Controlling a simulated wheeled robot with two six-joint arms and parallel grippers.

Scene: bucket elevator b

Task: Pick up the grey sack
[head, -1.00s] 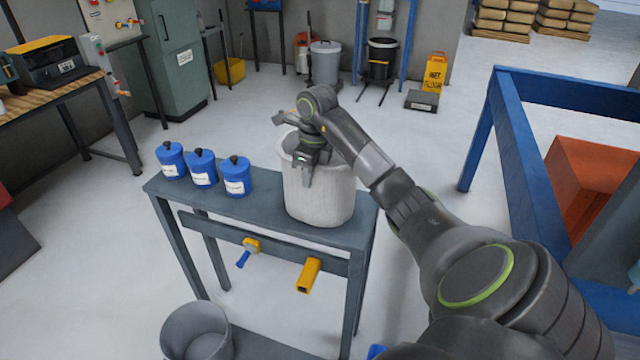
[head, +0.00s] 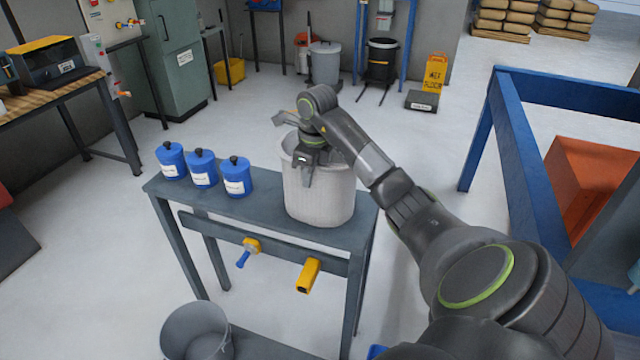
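The grey sack (head: 325,200) stands upright on the right end of the grey-topped table, a pale, ribbed, open-topped, rounded shape. My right gripper (head: 306,172) is at the sack's near upper rim, pointing down. One finger shows outside the sack's front wall, over the rim. The other finger is hidden behind the gripper body and the rim, so I cannot tell whether the fingers are closed on the wall. The sack appears to rest on the table. My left gripper is not in view.
Three blue lidded jars (head: 203,168) stand on the left of the table (head: 262,212). A yellow block (head: 308,275) and a blue-handled tool hang on its front rail. A grey bucket (head: 196,332) is below. A blue frame (head: 535,190) stands at right; open floor lies behind the table.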

